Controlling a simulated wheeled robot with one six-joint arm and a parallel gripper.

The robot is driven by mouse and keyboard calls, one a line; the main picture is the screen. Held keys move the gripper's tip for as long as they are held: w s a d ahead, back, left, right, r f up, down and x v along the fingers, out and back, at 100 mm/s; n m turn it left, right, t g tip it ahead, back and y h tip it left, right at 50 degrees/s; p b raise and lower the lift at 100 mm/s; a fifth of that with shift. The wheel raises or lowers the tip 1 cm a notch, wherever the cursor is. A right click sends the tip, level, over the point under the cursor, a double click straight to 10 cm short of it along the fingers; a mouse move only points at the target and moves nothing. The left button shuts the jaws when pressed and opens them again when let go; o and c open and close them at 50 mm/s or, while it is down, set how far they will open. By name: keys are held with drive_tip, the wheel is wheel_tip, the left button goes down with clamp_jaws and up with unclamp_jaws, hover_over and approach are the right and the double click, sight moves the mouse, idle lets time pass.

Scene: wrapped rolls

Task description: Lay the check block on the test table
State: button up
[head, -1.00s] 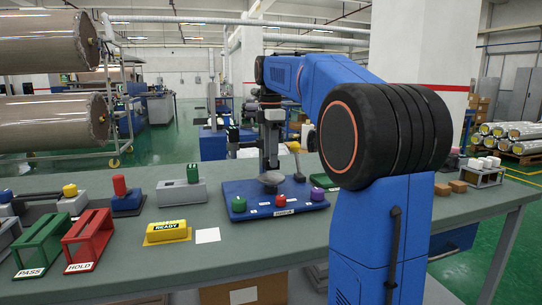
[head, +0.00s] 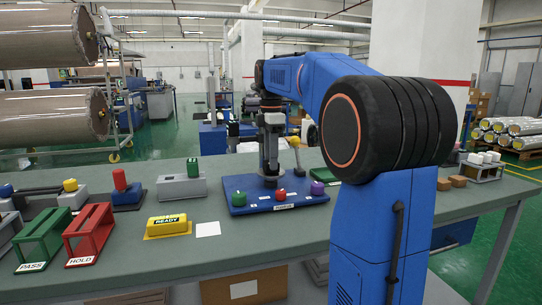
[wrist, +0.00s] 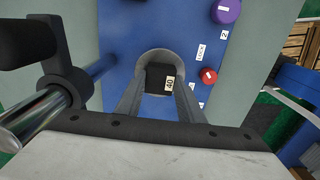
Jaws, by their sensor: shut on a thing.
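My gripper (head: 270,178) points down over the blue test unit (head: 238,187) on the bench. In the wrist view my gripper (wrist: 160,92) is shut on a small dark check block (wrist: 155,77) with a pale label reading 40. The round grey test table (wrist: 166,54) shows as a rim around the block, directly below it. Whether the block touches the test table cannot be told. In the head view the fingers hide the block and most of the round table.
The blue unit carries a green knob (head: 239,200), a red knob (head: 281,194) and a purple knob (head: 317,188). A yellow READY block (head: 168,225), a white card (head: 208,229), a red HOLD stand (head: 91,235) and a green PASS stand (head: 41,240) lie to the left.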

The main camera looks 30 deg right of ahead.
drive_tip(key=o, duration=1.1)
drive_tip(key=shift+o, duration=0.2)
drive_tip(key=shift+r, duration=0.1)
wheel_tip(320, 180, up, 17)
drive_tip(key=shift+s+r, duration=0.1)
